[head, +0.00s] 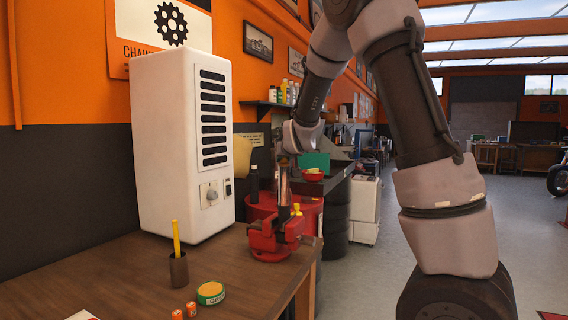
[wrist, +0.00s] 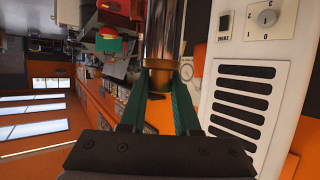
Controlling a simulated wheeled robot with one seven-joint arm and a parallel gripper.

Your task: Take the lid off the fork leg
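The fork leg (head: 284,192) stands upright in a red vise (head: 270,242) at the right end of the bench. In the wrist view the fork leg (wrist: 166,28) is a shiny chrome tube, ending in a gold-brown lid (wrist: 160,72). My gripper (head: 285,163) points down over the top of the leg, and the lid is too small to make out in the head view. In the wrist view the green fingers of my gripper (wrist: 159,80) meet the lid on both sides. The lid still meets the end of the tube, with no visible gap.
A tall white heater-like box (head: 180,140) stands on the wooden bench (head: 130,285), left of the vise. A cup with a yellow stick (head: 178,268), a green-and-yellow tin (head: 211,293) and small orange batteries (head: 184,311) lie nearer. A red drum (head: 310,215) stands behind the vise.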

